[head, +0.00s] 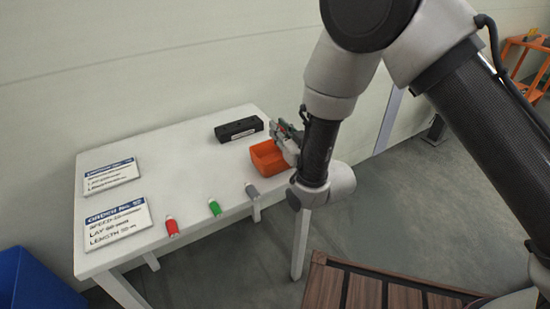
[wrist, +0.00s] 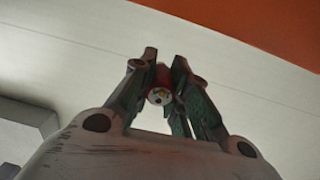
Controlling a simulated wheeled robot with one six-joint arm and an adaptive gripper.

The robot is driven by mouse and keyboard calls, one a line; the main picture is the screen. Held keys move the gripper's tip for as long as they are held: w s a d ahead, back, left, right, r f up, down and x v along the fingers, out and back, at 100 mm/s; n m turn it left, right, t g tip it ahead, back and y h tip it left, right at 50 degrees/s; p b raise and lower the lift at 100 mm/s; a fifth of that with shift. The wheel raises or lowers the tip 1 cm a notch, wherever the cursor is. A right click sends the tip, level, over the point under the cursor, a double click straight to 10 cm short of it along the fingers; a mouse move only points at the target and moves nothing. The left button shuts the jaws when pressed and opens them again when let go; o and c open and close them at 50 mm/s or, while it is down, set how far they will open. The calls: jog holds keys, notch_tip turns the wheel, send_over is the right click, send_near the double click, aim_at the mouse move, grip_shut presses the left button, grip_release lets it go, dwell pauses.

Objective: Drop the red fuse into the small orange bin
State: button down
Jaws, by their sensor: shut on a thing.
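My gripper (head: 283,130) is at the back right of the table, just by the far right side of the small orange bin (head: 262,160). In the wrist view my gripper (wrist: 160,85) is shut on a red fuse (wrist: 161,77), whose pale end faces the camera between the fingertips. In that view the orange bin (wrist: 270,25) fills the top right. In the head view my arm covers part of the bin's right side, and the held fuse is barely visible. Another red fuse (head: 172,227) lies at the table's front edge.
A green fuse (head: 214,208) and a grey fuse (head: 252,191) lie along the front edge of the white table (head: 190,180). A black block (head: 238,129) is at the back, left of the bin. Two order cards (head: 110,175) (head: 118,218) are at the left. A blue bin (head: 35,285) is at lower left.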

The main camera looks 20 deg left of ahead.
jog(key=c, duration=1.3)
grip_release()
jog(key=shift+s+d, duration=0.1)
jog(key=v, duration=1.1)
jog(key=shift+s+d, duration=0.25)
jog(key=shift+d, duration=0.05)
